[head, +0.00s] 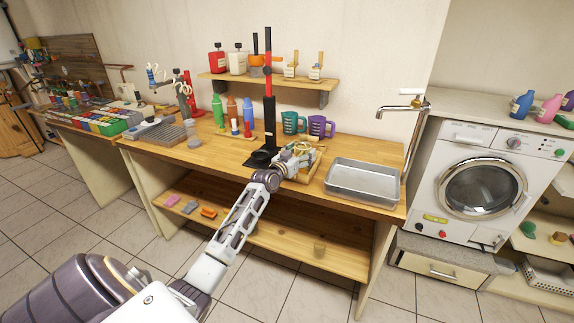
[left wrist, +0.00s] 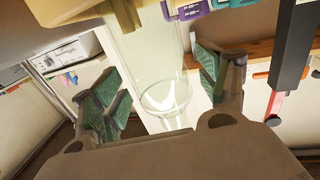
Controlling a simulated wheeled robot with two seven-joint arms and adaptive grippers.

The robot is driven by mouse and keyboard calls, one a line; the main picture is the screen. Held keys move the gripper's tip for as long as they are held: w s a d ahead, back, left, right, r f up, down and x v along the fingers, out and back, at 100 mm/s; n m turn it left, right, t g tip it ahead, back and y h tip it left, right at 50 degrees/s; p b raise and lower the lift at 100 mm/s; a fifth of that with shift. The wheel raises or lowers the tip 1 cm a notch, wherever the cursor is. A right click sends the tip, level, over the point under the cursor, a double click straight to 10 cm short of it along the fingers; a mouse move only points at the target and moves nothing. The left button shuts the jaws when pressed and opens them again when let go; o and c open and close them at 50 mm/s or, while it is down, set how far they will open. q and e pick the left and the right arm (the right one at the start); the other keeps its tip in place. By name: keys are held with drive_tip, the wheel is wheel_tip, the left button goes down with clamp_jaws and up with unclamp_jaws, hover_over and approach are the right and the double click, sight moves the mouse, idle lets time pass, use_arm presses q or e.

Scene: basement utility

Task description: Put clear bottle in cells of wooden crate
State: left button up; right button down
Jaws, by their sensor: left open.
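The wooden crate (head: 316,163) stands on the workbench beside the metal tray, mostly hidden behind my left gripper (head: 295,158). In the left wrist view, pale wood of the crate (left wrist: 68,8) shows along the top edge. A clear bottle (left wrist: 150,52) shows there as a see-through cylinder with a round rim, between the two green-padded fingers. The fingers stand apart on either side of it, with gaps visible. The bottle's far end runs up toward the wood; I cannot tell whether it sits inside a cell. My right gripper is not in view.
The metal tray (head: 363,180) is right of the crate, with a tap (head: 402,106) behind. A teal mug (head: 291,123) and a purple mug (head: 320,127) stand behind. A black-and-red post (head: 269,105) rises left of the gripper. A shelf (head: 285,82) hangs above.

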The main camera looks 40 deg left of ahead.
use_arm(q)
drive_tip(key=s, duration=1)
drive_tip(key=shift+s+d, duration=0.25)
drive_tip(key=shift+s, duration=0.1)
idle(0.7)
idle(0.8)
idle(0.3)
